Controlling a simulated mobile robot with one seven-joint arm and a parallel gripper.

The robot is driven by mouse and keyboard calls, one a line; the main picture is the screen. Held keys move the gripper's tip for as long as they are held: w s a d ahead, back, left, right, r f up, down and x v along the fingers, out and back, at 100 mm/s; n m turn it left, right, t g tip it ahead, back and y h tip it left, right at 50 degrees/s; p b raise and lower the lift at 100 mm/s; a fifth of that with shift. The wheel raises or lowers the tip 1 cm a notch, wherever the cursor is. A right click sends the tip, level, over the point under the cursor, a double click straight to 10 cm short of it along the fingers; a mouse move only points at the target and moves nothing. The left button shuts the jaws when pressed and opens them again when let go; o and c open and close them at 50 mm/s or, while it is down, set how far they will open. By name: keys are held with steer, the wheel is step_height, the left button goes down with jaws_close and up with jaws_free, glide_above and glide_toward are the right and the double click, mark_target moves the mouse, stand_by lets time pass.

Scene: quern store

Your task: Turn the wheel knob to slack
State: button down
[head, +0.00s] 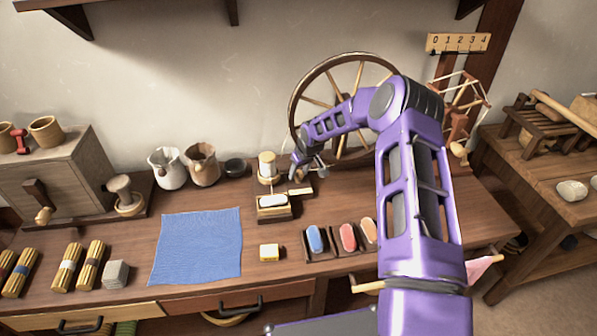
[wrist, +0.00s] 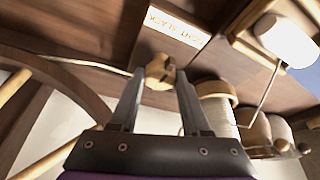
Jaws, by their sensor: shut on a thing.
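The wheel knob (wrist: 160,73) is a small light wooden knob with a notched edge, seen in the wrist view. My gripper (wrist: 163,82) is shut on it, with a fingertip on each side. A pale label (wrist: 178,26) with dark lettering lies beside the knob; "SLACK" seems to be part of it, seen upside down. The label also shows in the head view (head: 300,191). In the head view my gripper (head: 295,172) is low in front of the spoked wheel (head: 293,105), and the knob is hidden there. I cannot tell which way the knob points.
A thread spool (head: 267,164) stands left of my gripper, behind a small block with a white piece (head: 272,201). Jugs (head: 168,170) stand at the back.

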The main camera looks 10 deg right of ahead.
steer(key=n+b, duration=0.1)
steer(key=n, duration=0.1)
steer(key=n+g+y+b, duration=0.1)
steer(key=n, duration=0.1)
steer(key=shift+w+d+f+n+y, duration=0.1)
steer(key=shift+d+f+n+y, duration=0.1)
steer(key=shift+n+y, duration=0.1)
steer(key=shift+r+n+g+y+b, duration=0.1)
steer(key=shift+n+g+y+b, duration=0.25)
steer(key=shift+n+b, duration=0.65)
steer(key=shift+r+n+g+y+b, duration=0.15)
steer(key=shift+n+g+b, duration=0.35)
steer(key=shift+n, duration=0.9)
steer(key=shift+c, duration=1.9)
jaws_free()
